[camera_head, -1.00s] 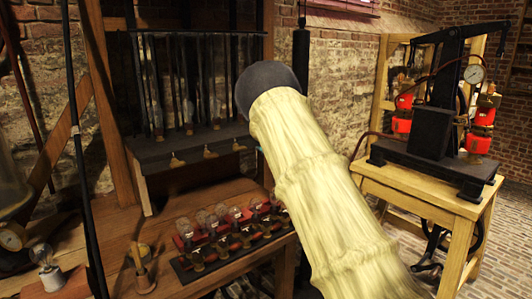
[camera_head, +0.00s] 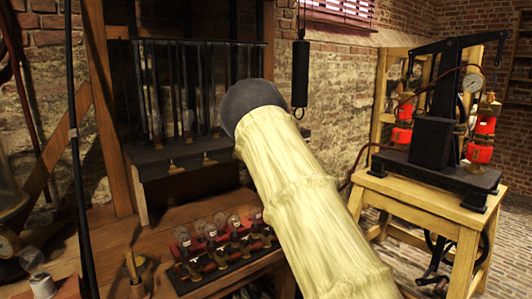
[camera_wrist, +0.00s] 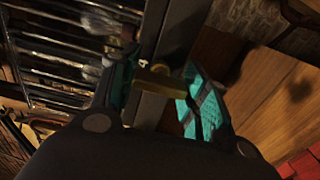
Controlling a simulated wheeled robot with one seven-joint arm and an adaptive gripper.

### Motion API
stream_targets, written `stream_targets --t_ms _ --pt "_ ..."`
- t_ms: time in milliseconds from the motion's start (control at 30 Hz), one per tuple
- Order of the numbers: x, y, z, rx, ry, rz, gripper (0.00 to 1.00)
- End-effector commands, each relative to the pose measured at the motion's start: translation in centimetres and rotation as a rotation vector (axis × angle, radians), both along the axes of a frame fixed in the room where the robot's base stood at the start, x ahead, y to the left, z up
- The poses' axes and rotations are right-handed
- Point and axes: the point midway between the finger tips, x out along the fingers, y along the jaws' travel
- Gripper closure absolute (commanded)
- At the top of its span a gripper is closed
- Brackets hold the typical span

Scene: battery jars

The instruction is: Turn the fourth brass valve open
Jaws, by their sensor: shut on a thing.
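A dark rack (camera_head: 195,65) with upright rods and glass bulbs stands on a black-fronted shelf (camera_head: 150,163). Two small brass valves show on its front edge, one left (camera_head: 174,168) and one right of it (camera_head: 208,160). My arm hides the rest of that edge in the head view. In the wrist view my gripper (camera_wrist: 163,80) has its teal pads on both sides of a brass valve handle (camera_wrist: 155,84) at the dark edge, shut on it.
Several bulbs stand on a red and black strip (camera_head: 222,268) on the wooden bench below. A black hanging cylinder (camera_head: 300,72) is just behind my arm. A pump apparatus (camera_head: 432,140) sits on a pale wooden stand (camera_head: 425,190) to the right.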

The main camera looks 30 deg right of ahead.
Motion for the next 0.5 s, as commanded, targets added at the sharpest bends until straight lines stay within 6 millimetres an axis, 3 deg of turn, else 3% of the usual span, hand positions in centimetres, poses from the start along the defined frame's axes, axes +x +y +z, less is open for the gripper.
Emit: stream_targets --t_ms 33,67,167,500 --pt "-0.05 -0.02 -0.21 0.0 0.003 0.0 0.78" --pt "-0.05 -0.01 -0.22 0.0 0.003 0.0 0.53" --pt "-0.04 -0.01 -0.21 0.001 0.003 0.0 0.34" --pt "-0.07 -0.01 -0.1 0.001 0.001 0.0 0.32"
